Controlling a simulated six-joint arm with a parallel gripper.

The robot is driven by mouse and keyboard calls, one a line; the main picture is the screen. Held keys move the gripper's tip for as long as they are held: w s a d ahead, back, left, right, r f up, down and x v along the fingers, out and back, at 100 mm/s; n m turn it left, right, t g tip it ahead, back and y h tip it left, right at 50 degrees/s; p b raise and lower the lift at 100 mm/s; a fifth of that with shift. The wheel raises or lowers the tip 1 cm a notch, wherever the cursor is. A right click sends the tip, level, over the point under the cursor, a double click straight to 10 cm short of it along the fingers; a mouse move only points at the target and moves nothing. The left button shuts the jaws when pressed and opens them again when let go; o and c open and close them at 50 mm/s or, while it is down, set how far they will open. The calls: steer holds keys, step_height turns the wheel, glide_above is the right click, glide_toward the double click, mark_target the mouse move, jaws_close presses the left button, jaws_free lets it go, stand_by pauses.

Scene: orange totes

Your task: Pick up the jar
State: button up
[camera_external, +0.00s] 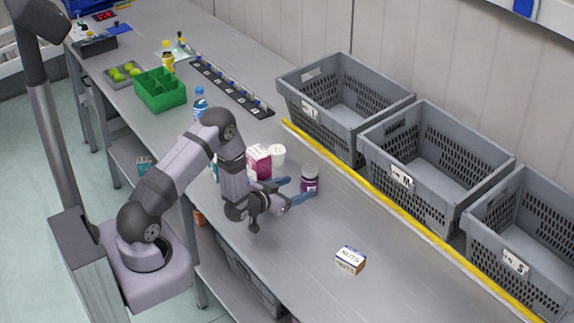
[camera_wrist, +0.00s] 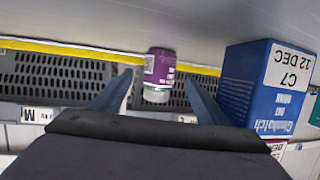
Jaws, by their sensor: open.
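The jar (camera_external: 309,178) is small and purple with a pale label, standing upright on the grey bench. It also shows in the wrist view (camera_wrist: 160,66), upside down there, with its pale end toward the gripper. My gripper (camera_external: 302,187) is low over the bench, its blue fingers spread and pointing at the jar. In the wrist view the fingertips (camera_wrist: 160,88) lie on either side of the jar with a gap on each side. The gripper is open and holds nothing. I cannot tell how far the jar sits between the fingers.
A blue box (camera_wrist: 262,90) stands close to one finger in the wrist view. A white tub (camera_external: 277,154) and a pink-and-white box (camera_external: 258,163) stand left of the jar. A NUTS box (camera_external: 350,260) lies to the right. Grey crates (camera_external: 398,122) line the back behind a yellow strip (camera_external: 370,198).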

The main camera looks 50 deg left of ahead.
mark_target(304, 180)
steer(key=w+p, duration=0.1)
steer(key=w, duration=0.2)
steer(key=w+a+p, duration=0.1)
steer(key=w, duration=0.1)
steer(key=shift+w, duration=0.4)
steer(key=shift+w+a, duration=0.1)
steer(key=shift+w, duration=0.1)
steer(key=shift+p+x, duration=0.8)
steer(key=shift+x, duration=1.65)
steer(key=shift+f, duration=0.1)
steer(key=c, duration=1.4)
